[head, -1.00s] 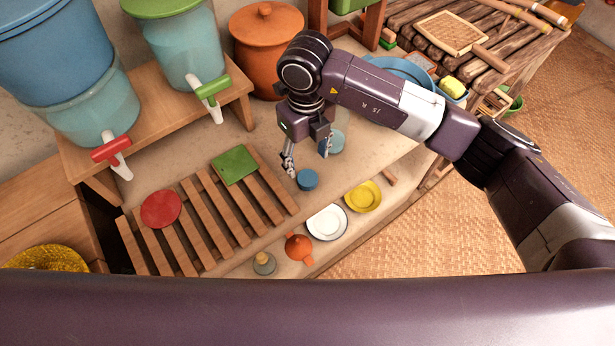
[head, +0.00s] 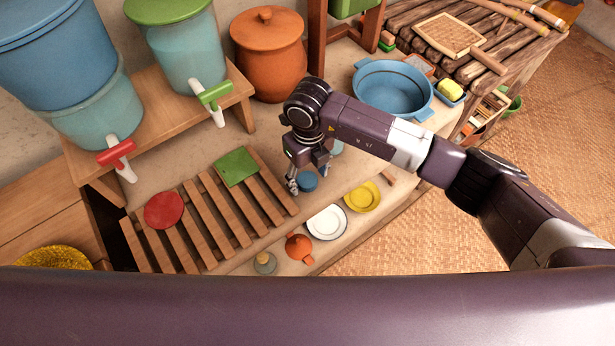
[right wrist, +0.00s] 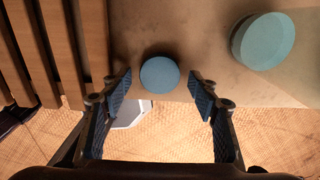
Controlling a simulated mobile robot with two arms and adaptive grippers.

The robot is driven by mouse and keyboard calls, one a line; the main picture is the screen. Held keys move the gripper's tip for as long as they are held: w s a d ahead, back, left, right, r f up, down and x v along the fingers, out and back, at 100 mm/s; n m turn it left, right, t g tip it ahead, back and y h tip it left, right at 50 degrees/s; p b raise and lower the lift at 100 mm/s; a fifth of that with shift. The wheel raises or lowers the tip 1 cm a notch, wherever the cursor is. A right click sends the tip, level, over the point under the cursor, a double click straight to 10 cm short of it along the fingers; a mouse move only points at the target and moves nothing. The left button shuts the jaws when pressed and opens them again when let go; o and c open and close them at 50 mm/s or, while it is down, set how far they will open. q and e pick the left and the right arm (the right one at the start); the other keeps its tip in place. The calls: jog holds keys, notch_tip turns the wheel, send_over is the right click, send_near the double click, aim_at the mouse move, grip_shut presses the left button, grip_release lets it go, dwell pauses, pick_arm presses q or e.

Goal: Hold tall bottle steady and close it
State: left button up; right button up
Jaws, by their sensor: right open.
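A small round blue cap-like piece (head: 308,183) lies on the ledge beside the slatted rack. My right gripper (head: 307,176) is low at it, pointing down, with a finger on either side. In the right wrist view the blue piece (right wrist: 160,74) sits between the open fingertips (right wrist: 160,84), with gaps on both sides. A pale teal cylinder (head: 337,147) stands just behind, mostly hidden by my gripper; in the right wrist view it shows at upper right (right wrist: 264,41). I cannot tell whether it is the tall bottle. My left gripper is not in view.
A slatted rack (head: 207,217) lies left of my gripper. A white plate (head: 327,222), a yellow plate (head: 362,196), an orange pot-like vessel (head: 299,246) and a small corked bottle (head: 264,263) stand near the front edge. A blue basin (head: 392,90) is behind my arm.

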aim_at(308, 180)
jog(key=shift+f, duration=0.25)
jog(key=shift+c, duration=0.3)
jog(key=c, duration=0.7)
jog(key=shift+c, duration=0.2)
jog(key=shift+r, duration=0.15)
notch_tip(308, 180, up, 20)
jog(key=b, duration=0.2)
